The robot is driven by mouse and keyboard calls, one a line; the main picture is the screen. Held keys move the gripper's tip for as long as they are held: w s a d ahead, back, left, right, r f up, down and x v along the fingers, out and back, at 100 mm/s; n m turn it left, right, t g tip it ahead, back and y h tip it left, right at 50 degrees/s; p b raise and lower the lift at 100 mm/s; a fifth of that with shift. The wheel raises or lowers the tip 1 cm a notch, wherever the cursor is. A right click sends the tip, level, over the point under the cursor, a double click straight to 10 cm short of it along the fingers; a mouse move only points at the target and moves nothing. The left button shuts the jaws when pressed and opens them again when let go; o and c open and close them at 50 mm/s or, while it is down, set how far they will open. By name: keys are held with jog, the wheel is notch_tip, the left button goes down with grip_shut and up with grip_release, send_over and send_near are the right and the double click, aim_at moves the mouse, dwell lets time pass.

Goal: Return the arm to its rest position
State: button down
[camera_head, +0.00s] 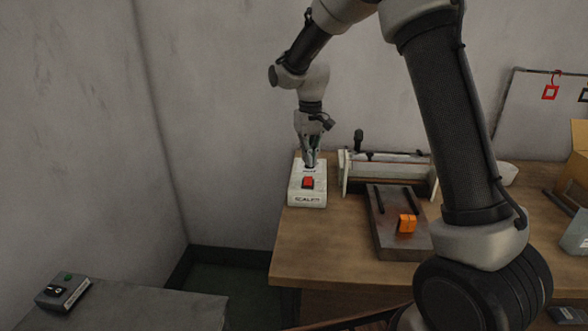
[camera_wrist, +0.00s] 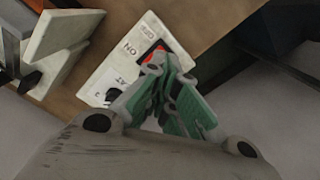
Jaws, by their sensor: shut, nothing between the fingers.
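My gripper (camera_head: 311,160) is shut and empty, pointing down over the back part of a white switch box (camera_head: 307,197) lettered "SCALER" on its front. The box has a red rocker switch (camera_head: 308,183) on top and stands at the left end of the wooden table. In the wrist view my gripper (camera_wrist: 157,75) has its green-padded fingers together, overlapping the white box (camera_wrist: 125,70) near the red switch (camera_wrist: 155,53). I cannot tell whether the fingertips touch the box. My arm reaches up and over from the right.
On the wooden table (camera_head: 330,250), a machine with a long bar (camera_head: 390,160) stands right of the box, with a dark plate (camera_head: 385,232) and an orange block (camera_head: 407,223) in front. A grey bench (camera_head: 150,305) with a small control box (camera_head: 63,291) is lower left. The wall is close behind.

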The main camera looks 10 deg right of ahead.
jog(key=s+d+r+m+t, duration=0.1)
jog(key=s+d+r, duration=0.3)
jog(key=s, duration=0.7)
jog(key=s+d+r+t, duration=0.2)
jog(key=s+d+r, duration=0.3)
jog(key=s, duration=0.6)
jog(key=s+d+r+m+t, duration=0.1)
jog(key=s+d+r, duration=0.3)
jog(key=s, duration=0.7)
jog(key=shift+s+d+r+m+t, duration=0.25)
jog(key=shift+s+d+m+t, duration=0.05)
jog(key=shift+d, duration=0.6)
